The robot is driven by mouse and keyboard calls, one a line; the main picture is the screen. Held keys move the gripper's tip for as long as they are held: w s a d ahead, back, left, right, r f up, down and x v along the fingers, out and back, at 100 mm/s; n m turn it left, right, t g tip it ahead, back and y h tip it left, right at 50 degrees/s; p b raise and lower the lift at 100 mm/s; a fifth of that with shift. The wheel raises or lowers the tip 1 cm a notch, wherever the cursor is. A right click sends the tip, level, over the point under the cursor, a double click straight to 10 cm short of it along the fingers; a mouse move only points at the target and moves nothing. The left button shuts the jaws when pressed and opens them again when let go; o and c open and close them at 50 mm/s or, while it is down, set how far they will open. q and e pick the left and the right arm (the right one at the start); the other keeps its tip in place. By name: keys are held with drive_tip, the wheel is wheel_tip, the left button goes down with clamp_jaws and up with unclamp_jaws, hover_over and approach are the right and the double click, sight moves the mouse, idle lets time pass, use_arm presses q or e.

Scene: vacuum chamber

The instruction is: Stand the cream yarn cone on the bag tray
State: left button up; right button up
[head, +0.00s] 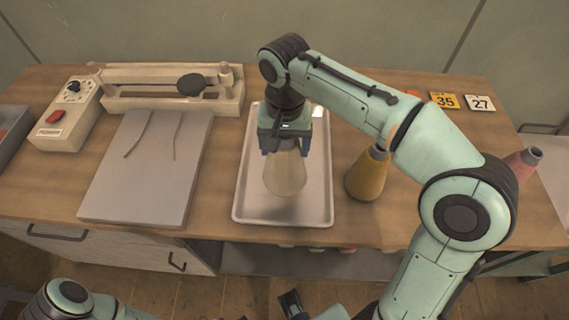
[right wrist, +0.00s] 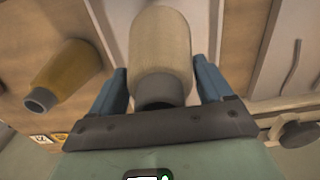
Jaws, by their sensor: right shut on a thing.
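The cream yarn cone (head: 285,175) is upright, wide end down, over the pale bag tray (head: 240,208) in the head view. My right gripper (head: 284,148) is shut on its narrow top from above. In the right wrist view the cone (right wrist: 160,50) has its dark grey tip between the two blue fingers of the gripper (right wrist: 161,92). I cannot tell whether its base touches the tray. The tray holds nothing else that I can see. A dark part at the bottom edge of the head view may be my left gripper (head: 291,304); its jaws are unclear.
A mustard cone (head: 366,177) stands just right of the tray. A pink cone (head: 522,160) is farther right, partly behind my right arm. A grey board (head: 150,170), a bar sealer (head: 165,88) and a control box (head: 66,115) fill the left. Number cards (head: 445,100) lie at the back right.

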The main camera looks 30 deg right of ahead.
drive_tip(key=shift+f+b, duration=0.55)
drive_tip(key=shift+f, duration=2.55)
drive_tip(key=shift+f, duration=0.1)
drive_tip(key=o, duration=1.7)
wheel_tip(320, 180, up, 12)
drive_tip(key=p, duration=0.3)
